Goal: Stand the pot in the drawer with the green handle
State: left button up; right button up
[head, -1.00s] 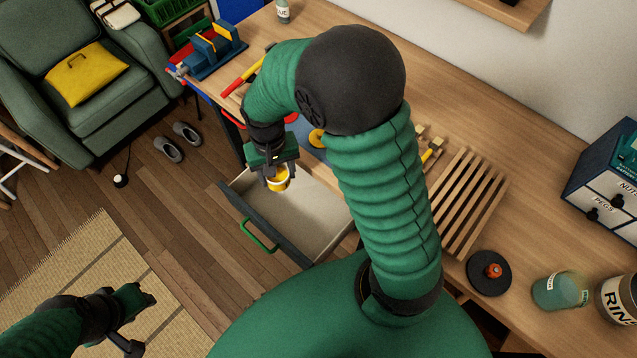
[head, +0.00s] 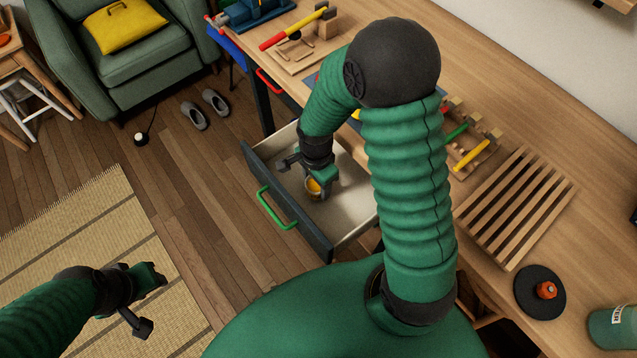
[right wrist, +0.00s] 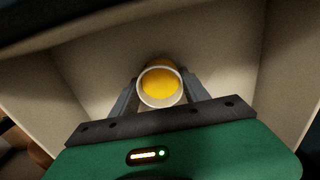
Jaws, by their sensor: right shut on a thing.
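The pot (head: 314,187) is small, with a pale rim and yellow inside. In the right wrist view the pot (right wrist: 160,86) shows from above, between the two fingers. My right gripper (head: 318,184) is shut on it and holds it inside the open drawer (head: 352,206). The drawer has a dark front and a green handle (head: 274,212). I cannot tell whether the pot touches the drawer floor. My left gripper (head: 150,300) hangs over the mat at the lower left, away from the drawer; its jaw state is unclear.
The drawer walls (right wrist: 280,75) stand around my right gripper. The workbench (head: 530,105) carries a slatted rack (head: 515,205), tools and a black disc with an orange knob (head: 540,291). A red handle (head: 268,84) shows beyond the drawer. The floor at left is mostly clear.

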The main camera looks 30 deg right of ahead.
aim_at(317, 190)
jog(key=shift+a+r, duration=0.1)
jog(key=shift+a, duration=0.25)
jog(key=o, duration=1.1)
jog(key=shift+d+f, duration=0.25)
jog(key=o, duration=0.4)
jog(key=shift+d, duration=0.35)
jog(key=shift+a, duration=0.25)
jog(key=shift+a+r, duration=0.1)
jog(key=shift+r, duration=0.3)
pick_arm(q)
jog(key=r+p, duration=0.3)
jog(key=shift+a+r, duration=0.1)
jog(key=shift+a, duration=0.1)
pick_arm(e)
notch_tip(317, 190, up, 12)
jog(key=shift+f, duration=0.25)
